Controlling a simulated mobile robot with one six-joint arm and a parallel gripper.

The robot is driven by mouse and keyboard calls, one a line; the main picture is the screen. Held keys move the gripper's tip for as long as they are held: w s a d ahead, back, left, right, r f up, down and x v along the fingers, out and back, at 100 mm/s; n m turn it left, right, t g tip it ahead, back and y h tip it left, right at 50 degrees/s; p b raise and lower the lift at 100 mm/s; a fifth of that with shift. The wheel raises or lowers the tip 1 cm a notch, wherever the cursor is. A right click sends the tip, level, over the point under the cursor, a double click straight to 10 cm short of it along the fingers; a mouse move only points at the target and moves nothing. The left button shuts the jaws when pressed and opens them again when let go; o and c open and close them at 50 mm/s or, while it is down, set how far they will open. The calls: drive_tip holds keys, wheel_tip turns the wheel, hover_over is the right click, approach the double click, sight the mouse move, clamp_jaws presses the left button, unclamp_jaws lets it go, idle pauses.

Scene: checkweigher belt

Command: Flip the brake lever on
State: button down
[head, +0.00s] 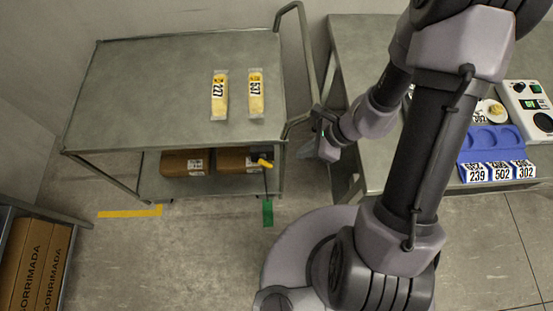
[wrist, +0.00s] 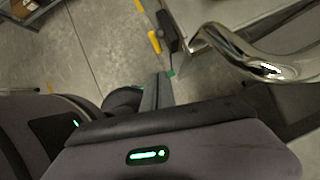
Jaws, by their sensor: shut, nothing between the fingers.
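The brake lever (head: 264,163) has a yellow grip and sits low at the right end of the grey cart (head: 150,75). In the wrist view the yellow lever (wrist: 155,42) stands beside a dark housing, ahead of my fingertips and slightly left. My gripper (head: 304,152) is to the right of the lever in the head view, just below the cart's push handle. Its shut fingers (wrist: 157,88) show in the wrist view with a gap of floor between them and the lever. They hold nothing.
The cart's shiny push handle (wrist: 265,70) curves close by on the right in the wrist view. Two labelled packs lie on the cart top, cardboard boxes (head: 187,163) on its lower shelf. A bench (head: 350,50) stands right. Green tape (head: 267,213) marks the floor.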

drive_tip(key=b, duration=0.5)
approach(271, 165)
wheel_tip(271, 165, down, 3)
drive_tip(key=shift+w+a+f+b, duration=0.15)
drive_tip(key=shift+a+f+b, duration=0.3)
drive_tip(key=shift+a+f, duration=0.5)
drive_tip(key=shift+w+a+f, duration=0.15)
drive_tip(key=shift+w+a, duration=0.05)
drive_tip(key=shift+a, duration=0.4)
drive_tip(key=shift+w+f+y, duration=0.1)
drive_tip(key=shift+y, duration=0.2)
